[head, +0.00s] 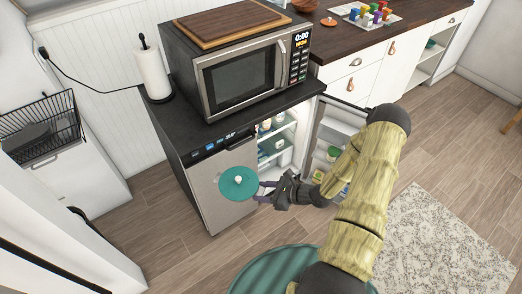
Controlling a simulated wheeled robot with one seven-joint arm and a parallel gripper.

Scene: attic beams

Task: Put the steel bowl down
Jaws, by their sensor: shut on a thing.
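My gripper (262,191) is shut on a round teal piece (232,188) with a small pale knob or spot at its middle. It looks like a lid seen from above, and it is held in the air in front of the small fridge's steel front. The fingers meet its right edge. I cannot make out a steel bowl in this view. The small fridge (211,190) stands open, with bottles and containers on its lit shelves (276,146). My arm covers part of the open fridge door (340,122).
A microwave (240,76) with a wooden board (228,22) on top and a paper towel roll (152,72) stand on the dark counter. A wire basket (40,125) is at the left. A speckled rug (440,245) lies at the right. Wooden floor is clear at the front left.

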